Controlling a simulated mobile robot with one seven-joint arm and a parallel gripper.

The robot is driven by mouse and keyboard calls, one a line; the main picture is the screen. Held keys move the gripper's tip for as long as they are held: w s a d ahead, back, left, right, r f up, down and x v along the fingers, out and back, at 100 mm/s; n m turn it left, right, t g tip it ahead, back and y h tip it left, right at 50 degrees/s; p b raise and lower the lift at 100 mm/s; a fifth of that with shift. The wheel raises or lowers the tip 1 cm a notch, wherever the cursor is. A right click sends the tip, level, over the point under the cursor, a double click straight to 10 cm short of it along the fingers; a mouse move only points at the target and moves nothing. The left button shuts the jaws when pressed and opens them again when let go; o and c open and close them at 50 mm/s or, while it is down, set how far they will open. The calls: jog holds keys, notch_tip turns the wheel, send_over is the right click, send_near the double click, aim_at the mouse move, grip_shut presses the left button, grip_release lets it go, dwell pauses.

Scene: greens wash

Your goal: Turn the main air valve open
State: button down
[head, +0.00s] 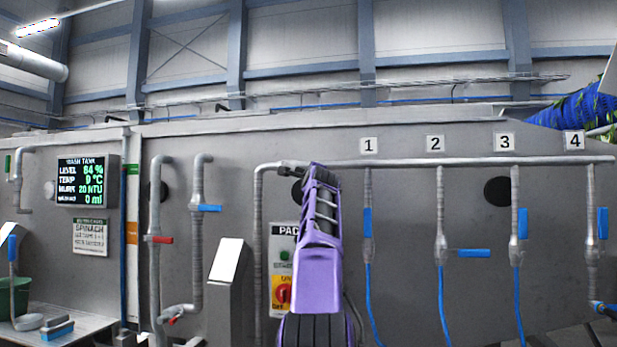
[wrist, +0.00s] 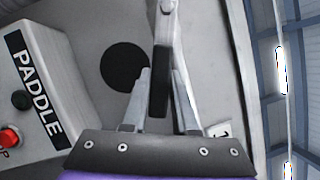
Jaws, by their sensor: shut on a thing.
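The main air valve (head: 291,164) sits on the grey pipe at the upper left of the numbered row, mostly hidden behind my purple arm in the head view. In the wrist view its dark handle (wrist: 159,82) stands between the two fingers of my gripper (wrist: 162,94), hanging from a grey fitting (wrist: 166,22) at the top. My gripper is shut on this handle. The fingertips are hidden in the head view. How far the handle is turned cannot be told from the head view.
The horizontal air pipe (head: 465,162) runs right to several numbered drops with blue levers. The paddle control box (head: 284,240) is partly behind my arm; it also shows left in the wrist view (wrist: 38,90). A wash tank display (head: 82,181) hangs at left.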

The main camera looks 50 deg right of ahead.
jog(key=shift+f, duration=0.1)
jog(key=c, duration=0.7)
grip_release()
jog(key=shift+s, duration=0.1)
jog(key=shift+a, duration=0.15)
jog(key=shift+b+v, duration=5.7)
jog(key=shift+v, duration=2.9)
jog(key=shift+c, duration=0.2)
